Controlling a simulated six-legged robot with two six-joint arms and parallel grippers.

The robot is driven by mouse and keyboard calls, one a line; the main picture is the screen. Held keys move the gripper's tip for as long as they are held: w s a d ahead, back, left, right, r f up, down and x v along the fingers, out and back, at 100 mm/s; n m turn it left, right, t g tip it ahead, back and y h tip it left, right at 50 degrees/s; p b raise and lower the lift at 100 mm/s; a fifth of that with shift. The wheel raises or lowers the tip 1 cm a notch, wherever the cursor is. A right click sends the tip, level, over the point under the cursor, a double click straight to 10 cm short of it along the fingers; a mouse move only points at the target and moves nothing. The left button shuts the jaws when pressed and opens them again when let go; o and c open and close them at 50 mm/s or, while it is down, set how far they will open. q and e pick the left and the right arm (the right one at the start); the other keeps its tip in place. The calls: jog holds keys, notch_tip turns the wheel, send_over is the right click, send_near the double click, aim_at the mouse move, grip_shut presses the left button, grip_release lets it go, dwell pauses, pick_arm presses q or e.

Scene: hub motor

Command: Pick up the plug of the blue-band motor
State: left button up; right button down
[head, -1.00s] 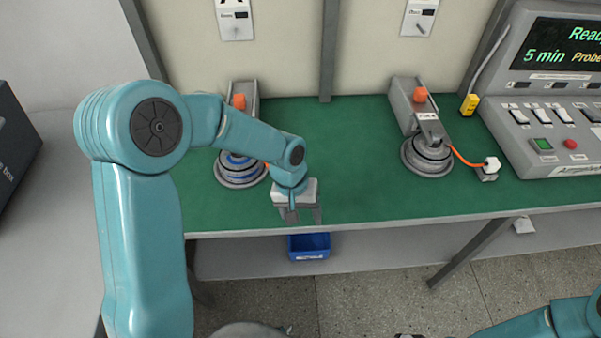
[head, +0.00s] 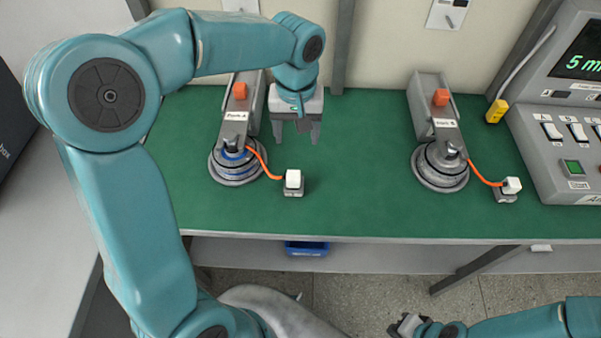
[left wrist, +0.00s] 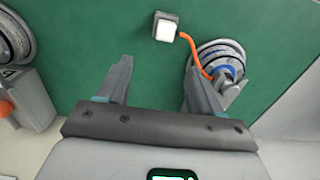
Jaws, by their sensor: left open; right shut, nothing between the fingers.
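The blue-band motor (head: 234,163) stands on the green mat at the left of the bench; it also shows in the left wrist view (left wrist: 222,62). An orange cable runs from it to its white plug (head: 293,179), which sits on a small grey holder (head: 294,192). The plug also shows at the top of the left wrist view (left wrist: 165,31). My left gripper (head: 297,138) is open and empty above the mat, behind the plug and apart from it. My right gripper (head: 404,327) is at the bottom edge, shut and empty, away from the bench.
A second motor (head: 440,167) with its own orange cable and white plug (head: 511,185) stands to the right. A control console (head: 560,140) fills the right end. A blue bin (head: 306,248) is below the bench. The mat between the motors is clear.

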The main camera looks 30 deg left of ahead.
pick_arm(q)
notch_tip(320, 180, down, 3)
jog(key=s, duration=0.1)
send_over(293, 175)
jog(key=f, duration=0.7)
jog(key=shift+w, duration=0.2)
jog(key=shift+s+f, duration=0.15)
jog(key=shift+s, duration=0.1)
jog(key=shift+f, duration=0.3)
notch_tip(293, 175, down, 4)
jog(key=shift+f+p, duration=0.1)
jog(key=shift+p, duration=0.25)
jog(key=shift+f, duration=0.3)
jog(key=shift+w, duration=0.1)
jog(key=shift+c, duration=0.7)
jog(key=c, duration=1)
